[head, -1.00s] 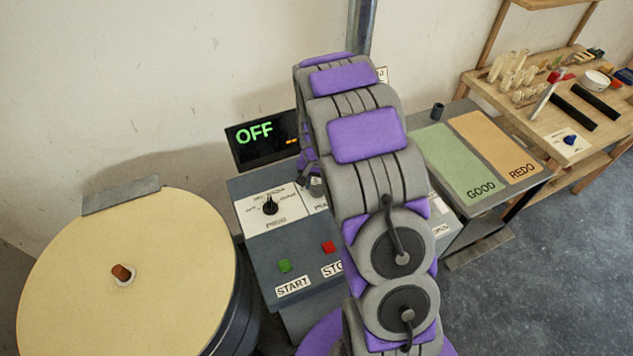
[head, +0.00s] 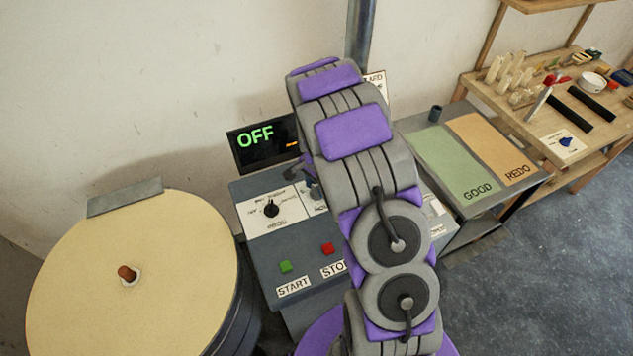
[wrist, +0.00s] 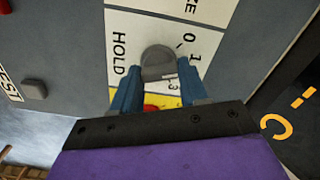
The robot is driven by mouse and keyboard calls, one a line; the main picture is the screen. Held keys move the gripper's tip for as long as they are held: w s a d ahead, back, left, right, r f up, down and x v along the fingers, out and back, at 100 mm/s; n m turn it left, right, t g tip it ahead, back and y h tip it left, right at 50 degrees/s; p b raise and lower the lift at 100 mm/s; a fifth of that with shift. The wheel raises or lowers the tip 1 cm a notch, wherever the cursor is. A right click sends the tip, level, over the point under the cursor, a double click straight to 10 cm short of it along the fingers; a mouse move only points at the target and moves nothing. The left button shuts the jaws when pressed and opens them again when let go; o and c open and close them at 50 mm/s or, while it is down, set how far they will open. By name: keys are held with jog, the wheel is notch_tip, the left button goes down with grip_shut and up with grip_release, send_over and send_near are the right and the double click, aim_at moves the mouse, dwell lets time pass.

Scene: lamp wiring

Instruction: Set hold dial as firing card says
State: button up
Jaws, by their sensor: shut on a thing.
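The hold dial (wrist: 158,62) is a grey knob on a white plate lettered HOLD (wrist: 118,52) in the wrist view. Numbers including 0 and 1 are printed beside it, but the rest of the scale is partly covered. My gripper (wrist: 159,76) is shut on the dial, with a blue finger on each side. In the head view my arm hides the dial and most of my gripper. A white card (head: 377,86) on the wall behind my arm shows only the letters "ARD" and a little more; its text cannot be read.
The control box has a display (head: 262,142) reading OFF, a PROG dial (head: 271,208), a green START button (head: 286,266) and a red STOP button (head: 327,248). The round kiln lid (head: 130,290) is at left. GOOD and REDO mats (head: 455,165) lie at right.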

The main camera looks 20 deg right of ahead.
aim_at(316, 187)
jog(key=m+p, duration=0.2)
jog(key=m, duration=0.2)
jog(key=shift+r, duration=0.1)
jog(key=shift+w+m+p, duration=0.1)
jog(key=shift+m+p, duration=0.4)
jog(key=shift+m, duration=1.2)
jog(key=o, duration=1.1)
jog(key=shift+c, duration=0.2)
notch_tip(316, 187, up, 17)
